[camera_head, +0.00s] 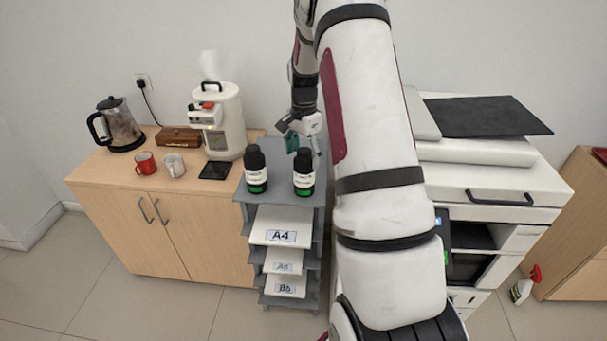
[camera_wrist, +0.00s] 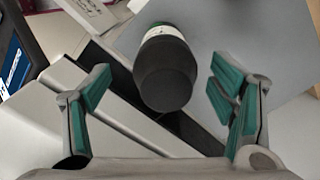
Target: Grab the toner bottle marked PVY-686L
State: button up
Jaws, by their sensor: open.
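Two black toner bottles with white labels and green bands stand upright on the grey paper rack: a left bottle (camera_head: 256,170) and a right bottle (camera_head: 303,172). The print on both labels is too small to read, so I cannot tell which is PVY-686L. My gripper (camera_head: 304,146) is open and empty, just above and behind the right bottle in the head view. In the wrist view, one dark bottle (camera_wrist: 166,75) shows cap-first between the spread green-padded fingers of my gripper (camera_wrist: 162,88), touching neither. It appears to be the right bottle.
The grey rack (camera_head: 285,199) holds paper trays marked A4, A5 and B5. A wooden cabinet (camera_head: 190,205) to the left carries a kettle (camera_head: 120,127), mugs and a white machine (camera_head: 220,122). A white printer (camera_head: 490,185) stands close on the right, beside my arm.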

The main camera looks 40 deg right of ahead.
jog(key=shift+w+d+f+b, duration=0.15)
jog(key=shift+f+b, duration=0.05)
jog(key=shift+f, duration=1.25)
jog(key=shift+w+d+f+b, duration=0.1)
jog(key=shift+d+f+b, duration=0.05)
jog(key=shift+f, duration=1.25)
jog(key=c, duration=1.5)
